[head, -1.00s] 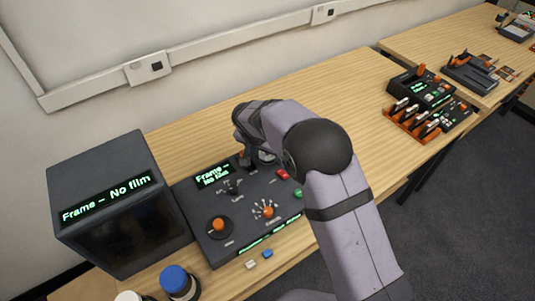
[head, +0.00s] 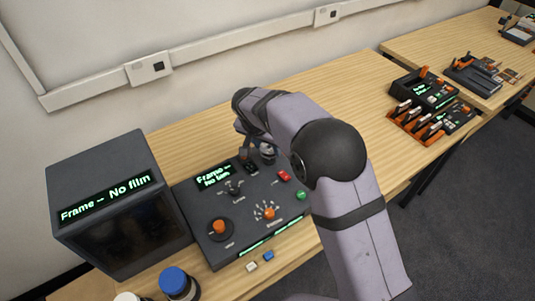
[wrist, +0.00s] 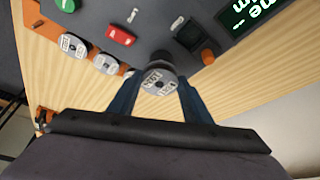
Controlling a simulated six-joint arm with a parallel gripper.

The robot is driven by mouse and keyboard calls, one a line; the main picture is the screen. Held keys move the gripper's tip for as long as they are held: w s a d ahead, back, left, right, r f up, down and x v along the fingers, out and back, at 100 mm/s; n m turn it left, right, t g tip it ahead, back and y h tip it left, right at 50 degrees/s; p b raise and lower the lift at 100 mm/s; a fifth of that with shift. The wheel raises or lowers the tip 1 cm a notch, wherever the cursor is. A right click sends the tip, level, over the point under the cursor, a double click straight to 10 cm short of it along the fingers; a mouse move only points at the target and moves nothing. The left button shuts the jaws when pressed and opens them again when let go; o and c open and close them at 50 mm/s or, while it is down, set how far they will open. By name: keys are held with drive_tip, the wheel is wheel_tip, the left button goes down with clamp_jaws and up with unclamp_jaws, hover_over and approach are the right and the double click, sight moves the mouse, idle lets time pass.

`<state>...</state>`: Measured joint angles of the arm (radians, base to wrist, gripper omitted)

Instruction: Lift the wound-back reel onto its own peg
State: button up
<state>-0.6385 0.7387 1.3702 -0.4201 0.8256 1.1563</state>
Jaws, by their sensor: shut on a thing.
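In the wrist view my gripper (wrist: 158,90) is shut on a small pale-topped reel (wrist: 158,82), which sits between its two dark fingers. The reel's label is too small to read. A dark round part shows just beyond the reel; I cannot tell if they touch. Two similar labelled reels, a left one (wrist: 73,45) and a right one (wrist: 105,63), stand at an orange edge to the left. In the head view my gripper and the held reel (head: 267,151) are at the back edge of the dark control console (head: 240,215), partly hidden by my arm. I cannot pick out the peg.
The console has a red button (head: 284,176), a green button (head: 301,195) and orange knobs. Its screen reads "Frame --". A dark monitor (head: 115,185) reading "Frame -- No film" stands left. An orange rack (head: 425,131) stands far right. The wooden bench (head: 335,90) behind is clear.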

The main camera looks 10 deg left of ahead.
sight(269, 149)
wheel_tip(269, 149, up, 6)
drive_tip(key=shift+b, duration=0.5)
drive_tip(key=shift+w+d+r, duration=0.1)
drive_tip(key=shift+d+r, duration=0.1)
drive_tip(key=shift+d, duration=0.1)
drive_tip(key=w+d+f+m+h+p, duration=0.1)
drive_tip(key=w+d+m+p, duration=0.2)
drive_tip(key=d, duration=1.2)
drive_tip(key=s+d+f+m+g+h+p, duration=0.1)
drive_tip(key=s+d+f+m+g, duration=0.4)
drive_tip(key=s+m, duration=0.5)
drive_tip(key=d+f+m+h, duration=0.1)
drive_tip(key=d+m, duration=0.1)
drive_tip(key=m, duration=0.3)
drive_tip(key=shift+s+d+f, duration=0.15)
drive_tip(key=shift+s+f, duration=0.1)
drive_tip(key=shift+s, duration=0.05)
drive_tip(key=shift+f+b, duration=0.6)
drive_tip(key=shift+f, duration=0.9)
